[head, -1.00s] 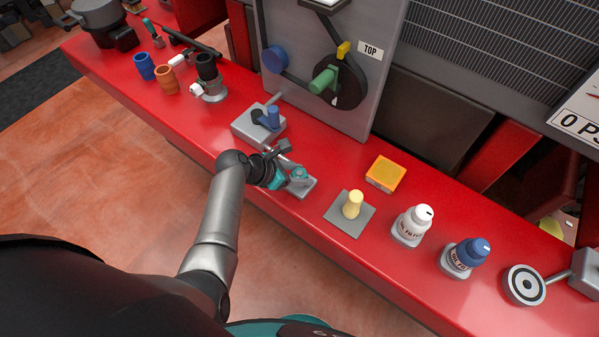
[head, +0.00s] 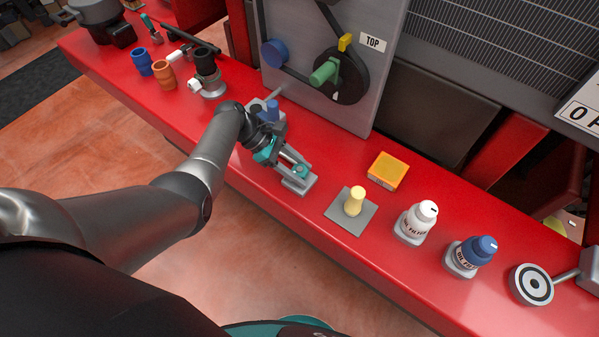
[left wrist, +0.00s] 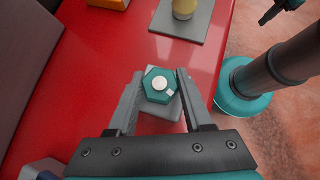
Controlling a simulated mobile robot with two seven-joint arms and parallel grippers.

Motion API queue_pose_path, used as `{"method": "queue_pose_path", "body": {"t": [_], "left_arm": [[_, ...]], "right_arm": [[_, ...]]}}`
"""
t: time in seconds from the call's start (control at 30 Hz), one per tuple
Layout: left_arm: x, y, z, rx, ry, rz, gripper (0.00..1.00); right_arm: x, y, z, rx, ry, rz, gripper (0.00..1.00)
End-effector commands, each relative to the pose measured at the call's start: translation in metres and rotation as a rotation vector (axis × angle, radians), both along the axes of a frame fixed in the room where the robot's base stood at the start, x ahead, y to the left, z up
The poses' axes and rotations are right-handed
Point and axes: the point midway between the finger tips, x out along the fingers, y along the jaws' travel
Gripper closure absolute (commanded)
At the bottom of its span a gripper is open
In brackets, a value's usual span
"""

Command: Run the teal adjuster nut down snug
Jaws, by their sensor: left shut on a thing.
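The teal adjuster nut (head: 299,170) is a small hex piece on a grey block (head: 303,186) near the bench's front edge. In the left wrist view the nut (left wrist: 156,86) shows a pale round stud end in its middle and a light mark on one side. My left gripper (head: 295,170) reaches it from the upper left. In the left wrist view my left gripper (left wrist: 158,88) has one finger on each side of the nut and is shut on it. The fingers hide part of the block.
A yellow peg (head: 354,201) on a grey plate and an orange box (head: 387,171) stand to the right. A white bottle (head: 417,222) and a blue-capped bottle (head: 471,256) are further right. A grey block with a blue knob (head: 270,110) stands close behind my left wrist.

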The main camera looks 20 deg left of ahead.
Motion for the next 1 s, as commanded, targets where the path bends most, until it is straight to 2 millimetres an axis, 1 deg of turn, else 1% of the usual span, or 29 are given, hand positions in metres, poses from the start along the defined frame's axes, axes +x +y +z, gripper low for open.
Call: {"method": "queue_pose_path", "body": {"t": [0.03,0.27,0.7,0.8,1.0], "left_arm": [[0.002,0.000,-0.003,0.000,-0.001,-0.047,1.00],[0.002,0.000,-0.004,-0.001,-0.002,-0.267,1.00],[0.002,-0.001,-0.005,-0.002,-0.003,-0.669,1.00],[0.002,-0.001,-0.004,-0.001,-0.004,-0.742,1.00],[0.001,-0.001,-0.002,-0.002,-0.002,-0.852,1.00]], "right_arm": [[0.000,0.000,-0.010,0.000,0.000,0.000,1.00],[0.000,0.000,-0.039,0.000,0.000,-0.001,1.00],[0.000,0.000,-0.108,0.000,0.000,0.000,1.00],[0.000,0.000,-0.121,0.000,0.000,0.000,1.00],[0.000,0.001,-0.141,0.001,0.000,0.000,1.00]]}}
